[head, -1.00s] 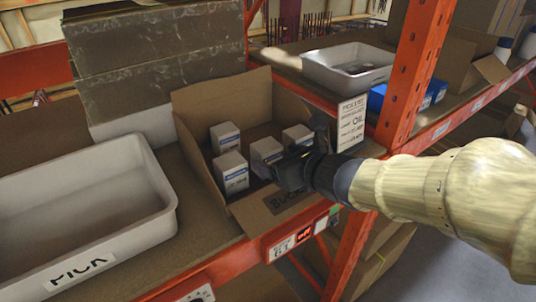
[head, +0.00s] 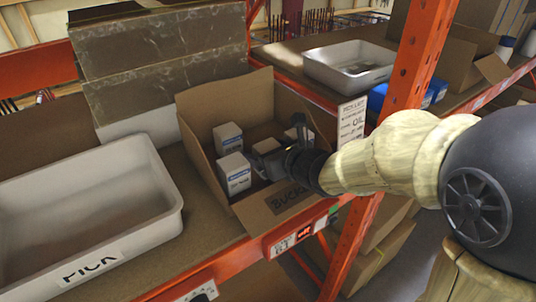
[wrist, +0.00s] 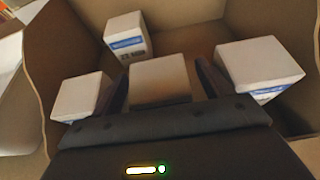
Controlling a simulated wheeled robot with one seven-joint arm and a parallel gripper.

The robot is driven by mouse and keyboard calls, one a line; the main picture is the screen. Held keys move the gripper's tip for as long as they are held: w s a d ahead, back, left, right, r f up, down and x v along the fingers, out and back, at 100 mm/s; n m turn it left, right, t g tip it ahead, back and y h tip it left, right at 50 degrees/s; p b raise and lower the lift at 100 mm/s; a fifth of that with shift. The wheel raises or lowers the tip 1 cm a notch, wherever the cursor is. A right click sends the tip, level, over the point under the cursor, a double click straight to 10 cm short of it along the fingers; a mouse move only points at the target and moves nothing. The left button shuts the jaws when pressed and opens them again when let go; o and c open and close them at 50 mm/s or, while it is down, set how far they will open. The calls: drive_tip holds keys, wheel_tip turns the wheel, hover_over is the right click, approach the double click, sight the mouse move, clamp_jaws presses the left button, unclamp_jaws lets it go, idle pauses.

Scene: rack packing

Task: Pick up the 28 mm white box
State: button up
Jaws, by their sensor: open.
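Several small white boxes with blue bands stand in an open cardboard carton (head: 205,110). In the head view, one box is at the back left (head: 228,137), one at the front left (head: 234,173), one in the middle (head: 266,146) and one at the right, partly behind my gripper (head: 283,160). I cannot read which is the 28 mm one. In the wrist view my gripper (wrist: 161,80) is open, with one finger on each side of the middle box (wrist: 160,72). Whether the fingers touch it is unclear. Other boxes (wrist: 125,35) stand beyond and on both sides.
A grey-white tote (head: 172,215) stands to the left. An orange rack upright (head: 408,70) stands right of the carton, close to my arm.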

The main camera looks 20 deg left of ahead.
sight(268, 146)
drive_tip(key=shift+c, duration=0.2)
idle(0.3)
drive_tip(key=c, duration=1.1)
drive_tip(key=shift+r, duration=0.1)
wheel_tip(268, 146, up, 10)
drive_tip(key=shift+p, duration=0.65)
